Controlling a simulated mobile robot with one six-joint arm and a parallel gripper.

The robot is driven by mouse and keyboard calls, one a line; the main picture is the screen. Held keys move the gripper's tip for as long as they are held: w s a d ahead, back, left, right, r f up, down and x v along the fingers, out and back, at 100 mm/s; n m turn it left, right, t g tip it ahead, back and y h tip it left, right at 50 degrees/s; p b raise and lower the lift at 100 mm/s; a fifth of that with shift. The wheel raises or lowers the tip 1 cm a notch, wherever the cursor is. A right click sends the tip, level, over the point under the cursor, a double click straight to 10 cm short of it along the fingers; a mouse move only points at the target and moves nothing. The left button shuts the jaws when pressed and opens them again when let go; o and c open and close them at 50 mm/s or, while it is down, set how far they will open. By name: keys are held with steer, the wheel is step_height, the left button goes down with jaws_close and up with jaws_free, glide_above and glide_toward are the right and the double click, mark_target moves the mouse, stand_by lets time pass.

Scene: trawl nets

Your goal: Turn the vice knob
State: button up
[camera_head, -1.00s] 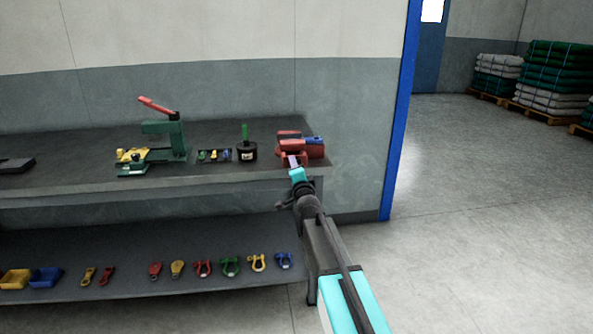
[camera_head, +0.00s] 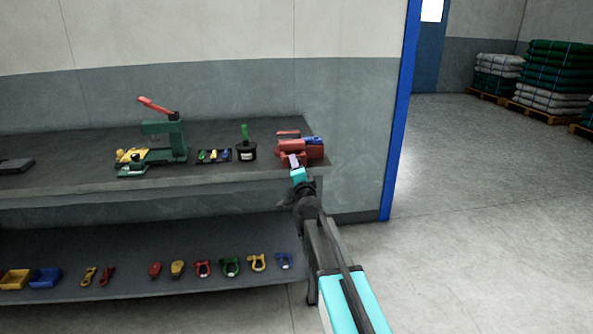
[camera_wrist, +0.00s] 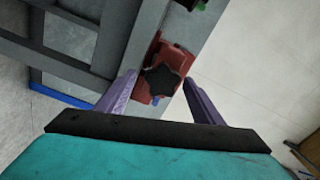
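The red vice (camera_head: 316,150) sits at the right end of the workbench top, with a blue part on it. In the wrist view the vice (camera_wrist: 178,57) carries a black star-shaped knob (camera_wrist: 162,81) facing the camera. My gripper (camera_wrist: 160,78) is open, with one purple finger on each side of the knob in the picture. I see gaps between the knob and both fingers; whether the tips reach its depth I cannot tell. In the head view my gripper (camera_head: 293,160) is at the vice's front, and the knob is hidden there.
The workbench (camera_head: 75,180) also holds a green press (camera_head: 163,140) with a red lever, a small tray of parts (camera_head: 214,156) and a black pot (camera_head: 246,151) with a green handle. Shackles lie on the lower shelf (camera_head: 150,287). Open floor (camera_head: 470,240) lies to the right.

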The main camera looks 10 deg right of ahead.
steer(key=shift+a+r, duration=0.1)
steer(key=shift+a, duration=0.1)
steer(key=s, duration=1.3)
steer(key=shift+s, duration=0.35)
stand_by(0.4)
stand_by(0.3)
